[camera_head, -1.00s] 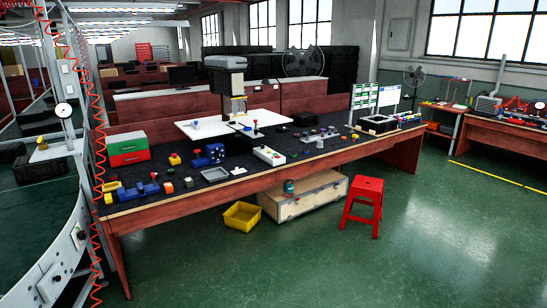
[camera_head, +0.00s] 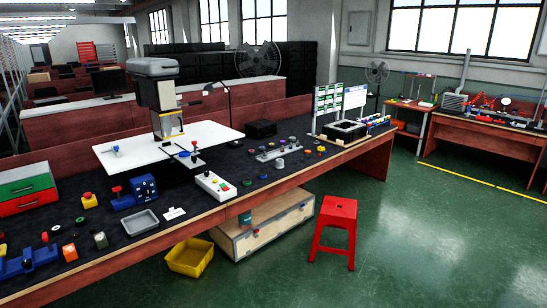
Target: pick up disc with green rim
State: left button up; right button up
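Several small round parts lie on the dark top of the long workbench (camera_head: 120,262). A small dark disc with a greenish tint (camera_head: 247,182) lies just right of the white button box (camera_head: 215,185). Other small dark discs (camera_head: 80,221) lie near the bench's left end. They are too small to tell for sure which one has a green rim. Neither of my grippers is in view.
A grey tray (camera_head: 139,222), a blue device (camera_head: 146,188) and a red-and-green drawer box (camera_head: 27,188) stand on the bench. A red stool (camera_head: 336,222), a yellow bin (camera_head: 190,257) and a wooden crate (camera_head: 268,230) are on the floor. The green floor at right is open.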

aim_at(247, 182)
jog(key=i+j+u, duration=0.15)
jog(key=i, duration=0.5)
jog(key=i+u, duration=0.1)
jog(key=i, duration=0.5)
jog(key=i+l+u, duration=0.15)
jog(key=i, duration=0.5)
jog(key=i+l+u, duration=0.1)
jog(key=i, duration=0.55)
jog(key=i+l+u, duration=0.15)
jog(key=i, duration=0.5)
jog(key=i+u, duration=0.2)
jog(key=i, duration=0.65)
